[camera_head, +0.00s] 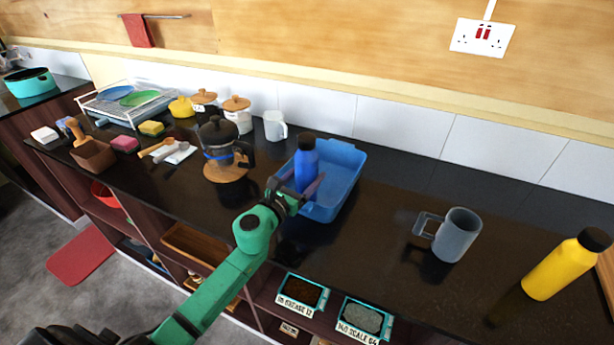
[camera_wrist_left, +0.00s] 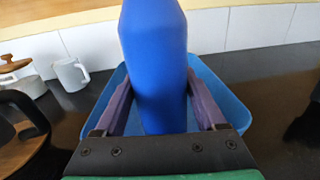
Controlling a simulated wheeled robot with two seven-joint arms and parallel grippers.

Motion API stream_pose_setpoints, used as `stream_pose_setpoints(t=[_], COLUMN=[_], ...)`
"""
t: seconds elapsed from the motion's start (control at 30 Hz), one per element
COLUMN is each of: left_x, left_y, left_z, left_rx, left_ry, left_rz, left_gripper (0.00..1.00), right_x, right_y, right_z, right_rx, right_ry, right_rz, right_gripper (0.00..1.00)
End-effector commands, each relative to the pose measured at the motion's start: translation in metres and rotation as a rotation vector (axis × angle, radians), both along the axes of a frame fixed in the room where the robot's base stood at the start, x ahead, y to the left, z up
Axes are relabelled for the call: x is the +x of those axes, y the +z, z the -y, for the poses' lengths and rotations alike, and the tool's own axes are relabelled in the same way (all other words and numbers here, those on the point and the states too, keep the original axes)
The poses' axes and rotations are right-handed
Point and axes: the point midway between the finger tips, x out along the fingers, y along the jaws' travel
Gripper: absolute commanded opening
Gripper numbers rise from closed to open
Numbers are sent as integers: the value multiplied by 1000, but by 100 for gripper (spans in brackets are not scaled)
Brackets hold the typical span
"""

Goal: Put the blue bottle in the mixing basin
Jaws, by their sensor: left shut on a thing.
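The blue bottle (camera_head: 306,168) with a dark cap is upright between the fingers of my left gripper (camera_head: 302,188), which is shut on it. In the left wrist view the bottle (camera_wrist_left: 153,65) fills the middle, between the two purple-grey fingers (camera_wrist_left: 160,112). The mixing basin (camera_head: 340,185) is a blue rectangular tub on the dark counter. The bottle is over the basin's left part in the head view; its lower end is hidden, so I cannot tell whether it touches the basin floor. The basin (camera_wrist_left: 215,90) also shows behind the bottle in the left wrist view. My right gripper is not in view.
A French press (camera_head: 217,140) on a wooden board stands left of the basin. A white mug (camera_head: 275,126) is behind. A grey mug (camera_head: 457,235) and a yellow bottle (camera_head: 562,268) stand to the right. The counter between basin and grey mug is clear.

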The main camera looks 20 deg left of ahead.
Motion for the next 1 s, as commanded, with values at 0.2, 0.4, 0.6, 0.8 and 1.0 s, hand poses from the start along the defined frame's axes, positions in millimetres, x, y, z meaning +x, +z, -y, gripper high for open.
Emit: stream_pose_setpoints(t=[0.2, 0.4, 0.6, 0.8, 1.0], left_x=[0, 0, 0, 0, -28], left_y=[-6, -8, -8, 1, 0], left_z=[0, 0, 0, 0, -6], left_rx=[-1, 0, 0, -1, 3], left_ry=[0, 0, 0, 0, -1], left_rz=[3, 1, 1, 1, -3], left_gripper=[0, 80, 100, 100, 100], right_x=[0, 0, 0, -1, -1], right_y=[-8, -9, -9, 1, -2], right_z=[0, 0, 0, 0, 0], right_rx=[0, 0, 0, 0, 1], right_ry=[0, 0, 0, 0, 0], right_rz=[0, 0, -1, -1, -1], right_gripper=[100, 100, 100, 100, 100])
